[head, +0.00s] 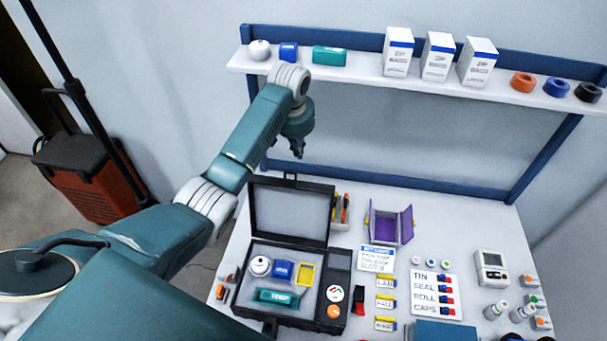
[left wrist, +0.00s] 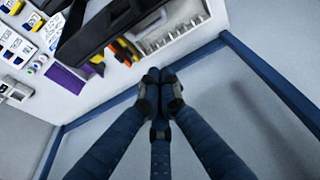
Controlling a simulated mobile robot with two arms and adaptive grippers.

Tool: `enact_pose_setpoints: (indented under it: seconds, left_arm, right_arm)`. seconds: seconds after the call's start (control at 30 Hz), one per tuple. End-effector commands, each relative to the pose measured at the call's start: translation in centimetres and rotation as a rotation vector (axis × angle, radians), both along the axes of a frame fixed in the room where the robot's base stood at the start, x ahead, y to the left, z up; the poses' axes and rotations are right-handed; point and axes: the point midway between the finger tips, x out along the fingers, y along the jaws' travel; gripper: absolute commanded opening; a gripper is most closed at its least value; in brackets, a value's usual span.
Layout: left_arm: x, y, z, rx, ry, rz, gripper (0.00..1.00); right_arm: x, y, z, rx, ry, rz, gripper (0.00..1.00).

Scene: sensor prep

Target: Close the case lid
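The black case (head: 340,262) stands on the white table with its lid (head: 290,212) open and raised at the back. Inside the case lie a white round sensor, a blue piece, a yellow frame and a teal piece. My left gripper (head: 298,152) is above and behind the lid's top edge, apart from it in the head view. In the left wrist view my left gripper (left wrist: 160,76) has its fingertips together with nothing seen between them. The dark lid (left wrist: 95,38) shows at the upper left there. My right gripper is not seen.
A blue-framed shelf (head: 370,76) with boxes and tape rolls stands behind the table. A purple open box (head: 388,226), a label card (head: 436,296) and several small bottles lie right of the case. Tools in a holder (head: 341,212) stand beside the lid.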

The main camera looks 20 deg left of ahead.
Motion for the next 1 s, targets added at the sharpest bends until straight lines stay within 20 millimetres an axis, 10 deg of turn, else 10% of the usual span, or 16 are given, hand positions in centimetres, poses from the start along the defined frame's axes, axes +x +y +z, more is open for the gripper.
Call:
enact_pose_setpoints:
  seconds: [0.17, 0.8, 1.0]
  left_arm:
    - [0.1, 0.0, -1.6, -0.001, 0.002, 0.001, 0.0]
    - [2.3, 0.4, -11.0, -0.001, 0.003, 0.0, 0.0]
    - [0.6, 0.1, -9.7, 0.0, 0.0, -0.002, 0.0]
  right_arm:
    - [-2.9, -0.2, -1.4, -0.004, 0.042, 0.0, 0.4]
    - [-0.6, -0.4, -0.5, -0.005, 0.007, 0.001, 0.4]
    - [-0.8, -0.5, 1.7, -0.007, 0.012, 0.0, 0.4]
